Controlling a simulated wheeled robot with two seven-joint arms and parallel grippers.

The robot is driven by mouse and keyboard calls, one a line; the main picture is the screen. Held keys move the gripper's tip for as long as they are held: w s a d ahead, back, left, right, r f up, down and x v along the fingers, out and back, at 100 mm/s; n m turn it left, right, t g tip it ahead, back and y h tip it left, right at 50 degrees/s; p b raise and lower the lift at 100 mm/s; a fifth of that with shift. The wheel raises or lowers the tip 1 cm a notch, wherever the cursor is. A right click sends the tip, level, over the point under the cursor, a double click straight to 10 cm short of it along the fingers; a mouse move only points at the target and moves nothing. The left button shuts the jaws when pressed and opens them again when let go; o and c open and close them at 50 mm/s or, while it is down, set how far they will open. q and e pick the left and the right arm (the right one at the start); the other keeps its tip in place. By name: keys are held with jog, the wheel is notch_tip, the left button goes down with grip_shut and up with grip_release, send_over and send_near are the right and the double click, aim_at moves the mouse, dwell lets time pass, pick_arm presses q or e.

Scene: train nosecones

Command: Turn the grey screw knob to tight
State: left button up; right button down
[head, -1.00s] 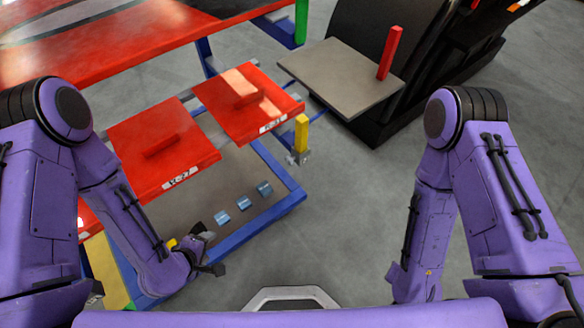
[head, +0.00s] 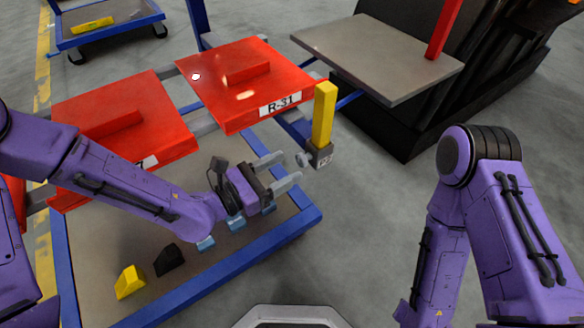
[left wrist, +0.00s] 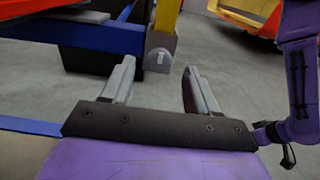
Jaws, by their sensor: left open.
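The grey screw knob (head: 303,159) is a small light disc on the left side of a dark grey block (head: 321,155) under a yellow upright post (head: 324,112). In the left wrist view the knob (left wrist: 157,60) faces me, between the two fingers in the picture but beyond their tips. My left gripper (head: 287,167) is open and empty, its fingers pointing at the knob with a short gap left. My right arm (head: 430,250) hangs at the right; its gripper is out of the frame.
A red panel labelled R-31 (head: 237,107) and another red panel (head: 110,125) lie above the blue frame (head: 230,270), close to my left arm. A grey platform (head: 375,55) with a red post (head: 443,28) stands behind.

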aim_at(299, 161)
pick_arm(q)
jog(key=shift+x, duration=1.5)
jog(key=c, duration=1)
